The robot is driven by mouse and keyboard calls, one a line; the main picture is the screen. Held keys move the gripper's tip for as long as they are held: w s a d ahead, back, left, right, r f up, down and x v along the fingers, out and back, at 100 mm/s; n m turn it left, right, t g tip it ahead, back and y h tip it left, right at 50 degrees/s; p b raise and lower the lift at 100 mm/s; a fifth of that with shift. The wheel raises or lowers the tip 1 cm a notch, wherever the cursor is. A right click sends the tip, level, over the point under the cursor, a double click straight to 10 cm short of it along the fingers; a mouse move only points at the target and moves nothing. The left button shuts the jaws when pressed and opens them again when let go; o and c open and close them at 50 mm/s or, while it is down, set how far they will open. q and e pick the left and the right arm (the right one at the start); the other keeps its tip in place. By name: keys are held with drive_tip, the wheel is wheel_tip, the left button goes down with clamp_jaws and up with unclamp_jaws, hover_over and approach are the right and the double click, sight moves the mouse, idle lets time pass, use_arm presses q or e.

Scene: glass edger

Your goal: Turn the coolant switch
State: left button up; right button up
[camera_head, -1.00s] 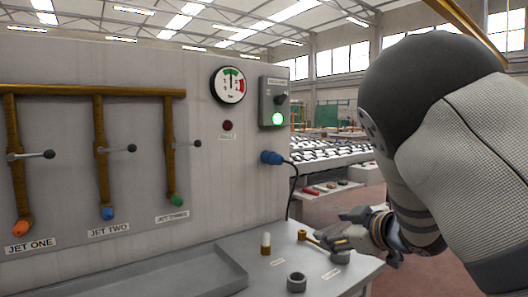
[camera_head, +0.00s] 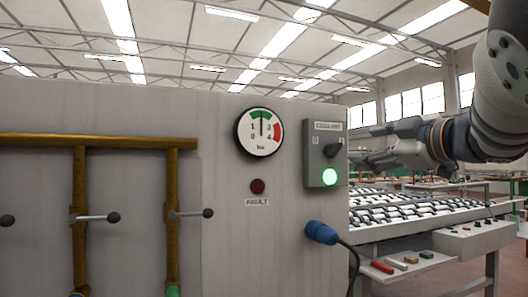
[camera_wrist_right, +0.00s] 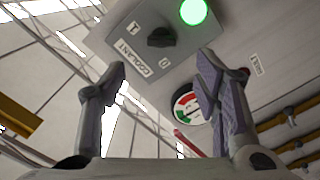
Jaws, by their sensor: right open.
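The coolant switch is a black knob (camera_head: 332,150) on a grey box labelled COOLANT (camera_head: 311,170), fixed to the machine's front panel. A green lamp (camera_head: 329,176) glows below the knob. The knob also shows in the right wrist view (camera_wrist_right: 161,38), between the marks 0 and I; which mark it points at is hard to tell. My right gripper (camera_head: 362,150) is just right of the box, reaching in from the right. In the right wrist view its two fingers (camera_wrist_right: 163,75) are spread wide and empty, with the knob ahead of the gap. My left gripper is out of view.
A pressure gauge (camera_head: 260,131) and a dark red fault lamp (camera_head: 258,186) are left of the box. A blue plug (camera_head: 321,232) with a cable juts out below. Brown pipes (camera_head: 80,215) with levers are at left. A roller table (camera_head: 400,215) stands behind at right.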

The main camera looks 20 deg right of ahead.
sight(338, 150)
drive_tip(key=w, duration=1)
drive_tip(key=shift+a+f, duration=0.1)
drive_tip(key=shift+a, duration=0.25)
drive_tip(key=shift+c, duration=0.3)
drive_tip(key=shift+s, duration=0.1)
drive_tip(key=c, duration=1.1)
